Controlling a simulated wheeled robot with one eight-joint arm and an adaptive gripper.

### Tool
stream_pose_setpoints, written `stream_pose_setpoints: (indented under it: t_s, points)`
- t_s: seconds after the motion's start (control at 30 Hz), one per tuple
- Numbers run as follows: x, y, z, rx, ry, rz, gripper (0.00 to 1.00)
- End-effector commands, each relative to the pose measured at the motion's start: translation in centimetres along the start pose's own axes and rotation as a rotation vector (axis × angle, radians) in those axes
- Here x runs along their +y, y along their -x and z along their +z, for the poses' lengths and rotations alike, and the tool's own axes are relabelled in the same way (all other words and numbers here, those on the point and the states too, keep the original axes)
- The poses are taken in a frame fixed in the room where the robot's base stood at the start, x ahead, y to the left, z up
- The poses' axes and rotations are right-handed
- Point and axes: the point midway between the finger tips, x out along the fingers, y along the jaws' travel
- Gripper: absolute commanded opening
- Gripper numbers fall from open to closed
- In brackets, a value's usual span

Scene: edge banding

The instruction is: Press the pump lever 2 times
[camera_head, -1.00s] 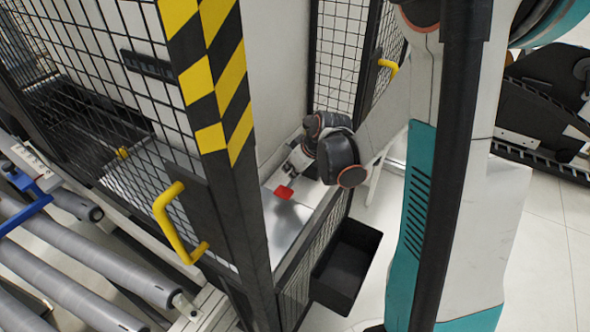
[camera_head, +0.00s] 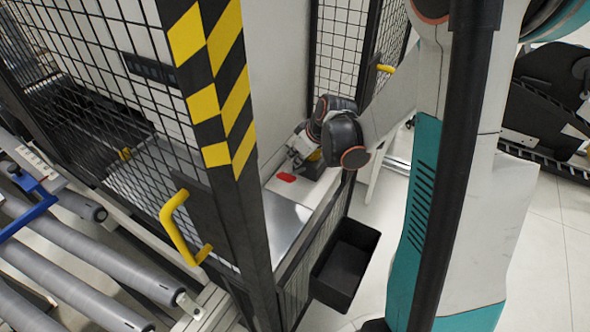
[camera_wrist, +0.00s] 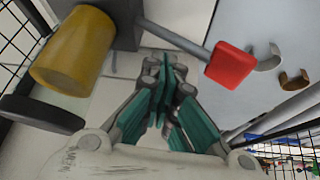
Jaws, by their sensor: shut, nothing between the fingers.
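The pump lever is a thin grey rod (camera_wrist: 178,40) with a red square tip (camera_wrist: 232,65), running out from a dark grey block (camera_wrist: 118,22). In the head view, the red tip (camera_head: 287,177) shows small, over the metal surface inside the enclosure. My gripper (camera_wrist: 165,65) is shut and empty, its teal-padded fingers together, below the rod in the wrist picture. A gap shows between the fingertips and the red tip; whether they touch the rod is unclear. In the head view, my gripper (camera_head: 296,157) is just above the red tip in the picture, partly hidden by my wrist.
A yellow cylinder (camera_wrist: 74,52) with a black disc (camera_wrist: 40,114) is beside the block. A striped post (camera_head: 225,110) and mesh panels bound the enclosure. A black bin (camera_head: 345,262) hangs outside. Grey rollers (camera_head: 95,268) lie at left.

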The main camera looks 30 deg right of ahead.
Motion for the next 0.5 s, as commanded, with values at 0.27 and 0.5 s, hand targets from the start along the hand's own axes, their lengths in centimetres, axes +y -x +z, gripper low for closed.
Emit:
stream_pose_setpoints:
  t_s: [0.27, 0.5]
  points:
    - [0.02, 0.01, 0.0, 0.0, 0.0, 0.0, 0.0]
    - [0.64, 0.97, -0.68, 0.0, -0.001, 0.0, 0.0]
